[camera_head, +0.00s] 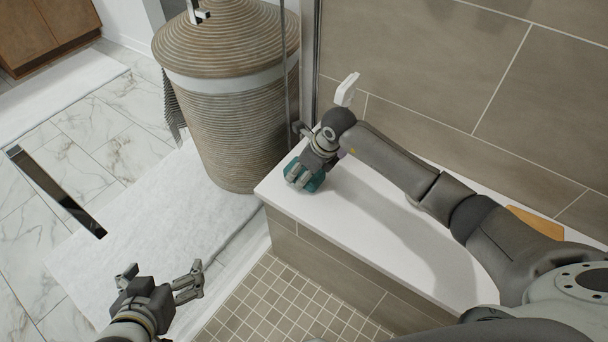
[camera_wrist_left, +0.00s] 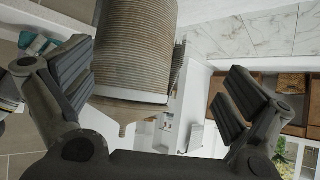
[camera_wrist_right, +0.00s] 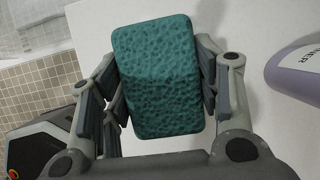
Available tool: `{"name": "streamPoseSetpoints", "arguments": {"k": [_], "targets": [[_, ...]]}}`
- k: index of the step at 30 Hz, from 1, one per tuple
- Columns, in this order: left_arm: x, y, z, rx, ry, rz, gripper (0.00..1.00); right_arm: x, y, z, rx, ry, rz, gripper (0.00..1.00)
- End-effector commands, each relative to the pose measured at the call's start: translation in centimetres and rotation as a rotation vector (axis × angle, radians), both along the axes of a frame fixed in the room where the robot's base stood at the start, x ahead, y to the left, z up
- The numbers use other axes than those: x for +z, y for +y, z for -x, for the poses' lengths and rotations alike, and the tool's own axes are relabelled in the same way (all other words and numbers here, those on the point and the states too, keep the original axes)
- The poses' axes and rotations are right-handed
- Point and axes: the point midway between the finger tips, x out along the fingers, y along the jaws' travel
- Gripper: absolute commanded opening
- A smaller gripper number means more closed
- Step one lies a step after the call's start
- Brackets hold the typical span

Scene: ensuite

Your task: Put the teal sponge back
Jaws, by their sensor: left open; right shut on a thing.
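The teal sponge (camera_head: 312,180) is at the left end of the white bench top (camera_head: 385,225), under my right gripper (camera_head: 304,172). In the right wrist view the sponge (camera_wrist_right: 155,75) fills the space between the two fingers, and my right gripper (camera_wrist_right: 160,85) is shut on it. Whether the sponge touches the bench top is hard to tell. Part of it also shows at the upper left of the left wrist view (camera_wrist_left: 38,43). My left gripper (camera_head: 160,277) is open and empty above the floor, left of the bench; its spread fingers show in the left wrist view (camera_wrist_left: 158,95).
A large ribbed wicker basket (camera_head: 228,110) stands just left of the bench. A white bottle (camera_head: 347,90) stands behind my right wrist, and a lilac bottle (camera_wrist_right: 296,68) shows in the right wrist view. An orange-yellow item (camera_head: 535,222) lies at the bench's right end. The bench middle is clear.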

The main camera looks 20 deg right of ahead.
Motion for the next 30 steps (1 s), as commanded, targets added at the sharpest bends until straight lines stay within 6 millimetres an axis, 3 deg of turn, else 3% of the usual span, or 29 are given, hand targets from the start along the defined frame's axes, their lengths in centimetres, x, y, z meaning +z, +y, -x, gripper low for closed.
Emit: {"name": "streamPoseSetpoints", "arguments": {"k": [6,19,20,24,30], "targets": [[1.5,-0.7,-1.6,-0.008,-0.110,0.026,1.00,-1.3,0.0,-0.1,-0.001,-0.002,-0.001,0.38],[1.9,-0.8,-1.9,-0.010,-0.136,0.032,1.00,-1.5,0.0,0.0,-0.001,-0.002,-0.001,0.38],[2.0,-0.8,-2.0,-0.011,-0.140,0.032,1.00,-1.5,0.0,0.0,-0.001,-0.002,-0.001,0.60],[2.0,-0.8,-2.0,-0.011,-0.139,0.032,1.00,-1.4,0.0,0.0,-0.001,-0.001,0.000,0.78],[2.0,-0.9,-1.9,-0.010,-0.137,0.032,1.00,-1.4,0.0,0.0,-0.001,-0.001,0.000,0.79]]}}
